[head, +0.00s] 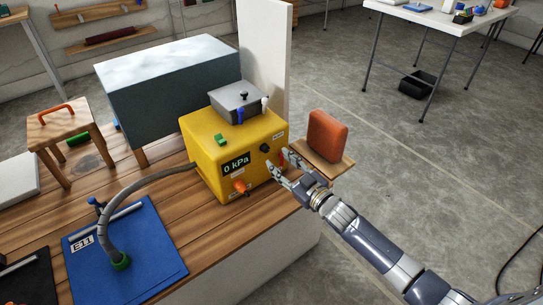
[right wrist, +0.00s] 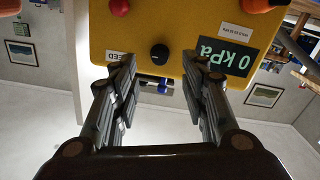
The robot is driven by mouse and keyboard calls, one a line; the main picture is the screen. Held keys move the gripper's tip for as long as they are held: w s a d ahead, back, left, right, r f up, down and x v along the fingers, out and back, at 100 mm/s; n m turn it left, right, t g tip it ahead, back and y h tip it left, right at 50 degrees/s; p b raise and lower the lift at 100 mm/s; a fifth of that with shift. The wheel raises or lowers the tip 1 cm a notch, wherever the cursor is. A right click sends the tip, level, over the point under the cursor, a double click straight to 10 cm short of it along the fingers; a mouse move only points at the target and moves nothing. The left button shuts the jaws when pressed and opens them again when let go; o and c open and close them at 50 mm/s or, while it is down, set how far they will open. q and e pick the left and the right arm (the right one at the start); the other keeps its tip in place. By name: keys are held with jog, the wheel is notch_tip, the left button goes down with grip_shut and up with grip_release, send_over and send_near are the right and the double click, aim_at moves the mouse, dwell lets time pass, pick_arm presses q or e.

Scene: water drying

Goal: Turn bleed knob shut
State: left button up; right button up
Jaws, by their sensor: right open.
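The yellow pump box (head: 205,150) stands on the wooden bench, its display (head: 235,164) reading "0 kPa". A black knob (head: 265,148) sits on its front face; it also shows in the right wrist view (right wrist: 159,54), beside a partly hidden label (right wrist: 118,56) ending in "EED". My right gripper (head: 279,164) is open in front of this face. In the right wrist view its fingers (right wrist: 157,78) are spread left and right of the knob, with nothing between them. Whether they reach the knob's depth is unclear. My left gripper is not in view.
An orange fitting (head: 240,187) and a red part (right wrist: 120,7) are on the same face. A red-orange block (head: 328,135) stands on a small wooden shelf (head: 335,167) close to my right gripper. A grey hose (head: 103,225) runs to a blue panel (head: 145,255).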

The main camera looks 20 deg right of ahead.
aim_at(267, 151)
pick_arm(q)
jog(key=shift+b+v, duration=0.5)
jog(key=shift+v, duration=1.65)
pick_arm(e)
jog(key=shift+x, duration=2.65)
grip_shut()
